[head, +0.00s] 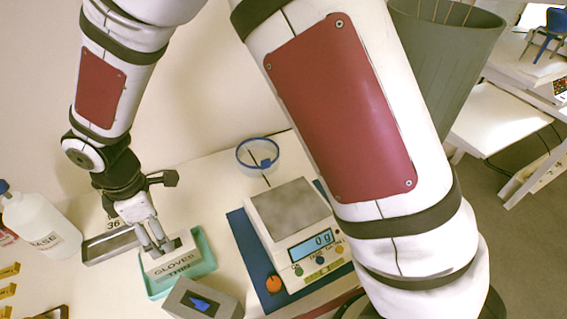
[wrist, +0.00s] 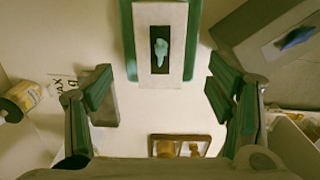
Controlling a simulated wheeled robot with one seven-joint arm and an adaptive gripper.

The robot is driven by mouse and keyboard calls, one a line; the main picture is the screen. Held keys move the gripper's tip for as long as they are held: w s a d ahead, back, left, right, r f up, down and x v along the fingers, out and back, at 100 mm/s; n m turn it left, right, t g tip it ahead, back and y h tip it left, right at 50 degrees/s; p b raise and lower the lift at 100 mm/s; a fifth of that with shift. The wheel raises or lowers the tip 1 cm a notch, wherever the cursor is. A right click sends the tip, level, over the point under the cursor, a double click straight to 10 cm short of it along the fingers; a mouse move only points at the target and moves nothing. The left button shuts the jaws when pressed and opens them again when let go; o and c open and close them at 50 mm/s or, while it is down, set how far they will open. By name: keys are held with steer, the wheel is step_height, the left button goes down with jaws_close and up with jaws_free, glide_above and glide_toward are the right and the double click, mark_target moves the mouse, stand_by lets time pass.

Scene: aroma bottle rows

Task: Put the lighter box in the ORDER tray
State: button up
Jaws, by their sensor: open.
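A pale box marked GLOVES THIN (head: 174,262) sits in a teal tray (head: 207,248). The wrist view shows that box (wrist: 160,70) with a teal glove in its top opening, and the tray's green rim (wrist: 128,40). A grey box (head: 180,302) with blue in its opening stands in front of the tray, and to the right in the wrist view (wrist: 236,25). My gripper (head: 156,243) is open at the GLOVES THIN box; contact cannot be told. I cannot read an ORDER label on any tray.
A scale (head: 290,208) reading 0 g, with an empty plate, stands on a blue mat (head: 243,228) to the right. A grey tray (head: 108,245), a white BASE bottle (head: 40,225) and a blue-rimmed round container (head: 259,155) are nearby.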

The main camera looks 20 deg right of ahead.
steer(key=s+d+r+m+t, duration=0.2)
steer(key=d+r+m, duration=0.8)
steer(key=d+r, duration=0.85)
steer(key=s+d+r+m+t, duration=0.2)
steer(key=s+d+r+m, duration=0.2)
steer(key=s+d+m, duration=0.5)
steer(key=shift+s+d+m, duration=0.4)
steer(key=shift+s+d, duration=1.15)
steer(key=shift+s, duration=0.95)
